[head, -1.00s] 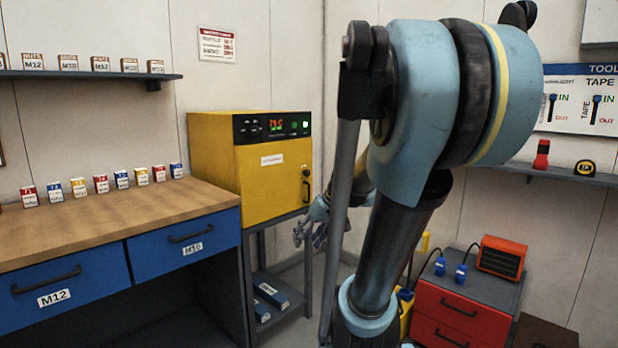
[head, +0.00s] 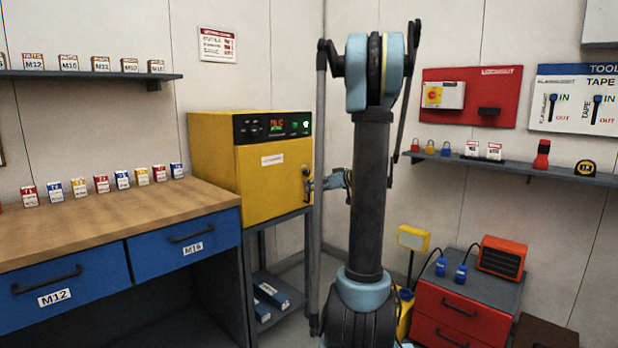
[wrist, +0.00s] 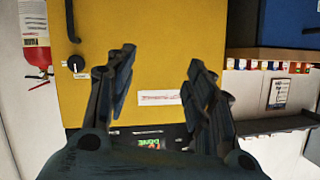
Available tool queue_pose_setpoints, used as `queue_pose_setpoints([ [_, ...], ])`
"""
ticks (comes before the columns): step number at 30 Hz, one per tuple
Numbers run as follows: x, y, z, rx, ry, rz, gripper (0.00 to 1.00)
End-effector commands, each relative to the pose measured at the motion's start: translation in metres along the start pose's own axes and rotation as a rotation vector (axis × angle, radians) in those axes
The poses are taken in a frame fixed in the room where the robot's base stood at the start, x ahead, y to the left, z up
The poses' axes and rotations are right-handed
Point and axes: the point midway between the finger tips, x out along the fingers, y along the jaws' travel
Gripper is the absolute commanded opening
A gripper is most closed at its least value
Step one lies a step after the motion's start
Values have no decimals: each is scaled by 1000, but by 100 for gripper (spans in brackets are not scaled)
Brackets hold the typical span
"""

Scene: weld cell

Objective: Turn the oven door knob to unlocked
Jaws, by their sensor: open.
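The yellow oven (head: 235,165) stands on a grey stand, its door facing my arm. The door's dark knob (head: 306,171) is near the door's right edge, above the handle. In the head view my gripper (head: 318,184) is partly hidden by my arm.
A workbench (head: 120,215) with small boxes stands left of the oven. A red cabinet (head: 465,315) with an orange heater (head: 502,257) stands at right. A red fire extinguisher (wrist: 34,40) shows beside the oven in the wrist view.

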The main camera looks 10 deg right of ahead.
Motion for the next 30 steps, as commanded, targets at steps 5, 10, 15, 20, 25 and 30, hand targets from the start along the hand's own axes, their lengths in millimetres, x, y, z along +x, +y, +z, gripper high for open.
queue_pose_setpoints([
  [5,3,55,-14,-65,127,23,49],
  [10,0,104,-22,-128,242,56,49],
  [15,-5,138,-23,-175,324,89,49],
  [20,-8,152,-23,-196,359,103,49],
  [25,0,154,-27,-199,364,105,49],
  [30,24,155,-36,-198,363,103,49],
])
